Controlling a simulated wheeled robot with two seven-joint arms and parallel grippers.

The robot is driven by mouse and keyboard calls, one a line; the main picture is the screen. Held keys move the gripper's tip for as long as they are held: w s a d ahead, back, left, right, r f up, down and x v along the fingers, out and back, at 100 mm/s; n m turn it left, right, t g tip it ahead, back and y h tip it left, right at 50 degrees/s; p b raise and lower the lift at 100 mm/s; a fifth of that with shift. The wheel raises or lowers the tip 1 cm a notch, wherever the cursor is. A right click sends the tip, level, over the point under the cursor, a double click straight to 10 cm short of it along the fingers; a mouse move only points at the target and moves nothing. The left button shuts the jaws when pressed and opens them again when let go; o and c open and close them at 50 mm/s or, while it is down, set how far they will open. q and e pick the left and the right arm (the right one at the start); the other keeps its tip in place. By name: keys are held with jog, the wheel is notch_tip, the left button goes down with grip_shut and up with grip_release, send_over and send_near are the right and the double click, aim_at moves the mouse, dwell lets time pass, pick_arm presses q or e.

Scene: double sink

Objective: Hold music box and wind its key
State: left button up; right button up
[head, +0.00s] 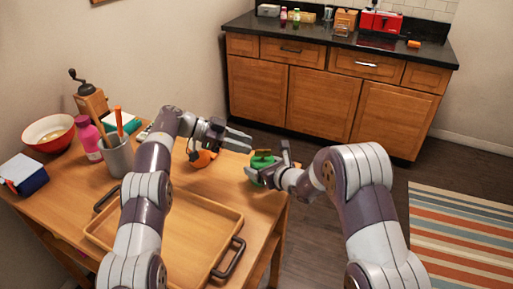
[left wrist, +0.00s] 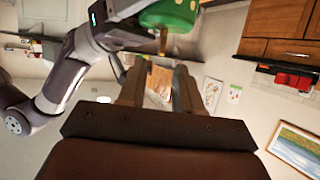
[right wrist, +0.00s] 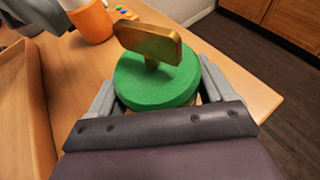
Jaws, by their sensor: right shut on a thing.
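The music box is a green round body (head: 262,180) with a gold key (head: 262,153) standing up on top. It is at the right edge of the wooden table, and I cannot tell whether it touches the tabletop. My right gripper (head: 272,170) is shut on it, one finger on each side, as the right wrist view shows of the green box (right wrist: 150,88) and key (right wrist: 150,42). My left gripper (head: 250,143) is open and empty, above and a little left of the key. The left wrist view shows the key (left wrist: 163,42) just beyond its spread fingers.
An orange mug (head: 203,158) stands on the table left of the music box. A wooden tray (head: 190,205) with dark handles lies in front. A grey cup (head: 118,157), pink bottle (head: 88,140) and bowl (head: 48,133) stand at left. Floor lies beyond the table's right edge.

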pick_arm(q)
jog(key=shift+a+r, duration=0.2)
jog(key=shift+a, duration=0.3)
jog(key=shift+c, duration=0.3)
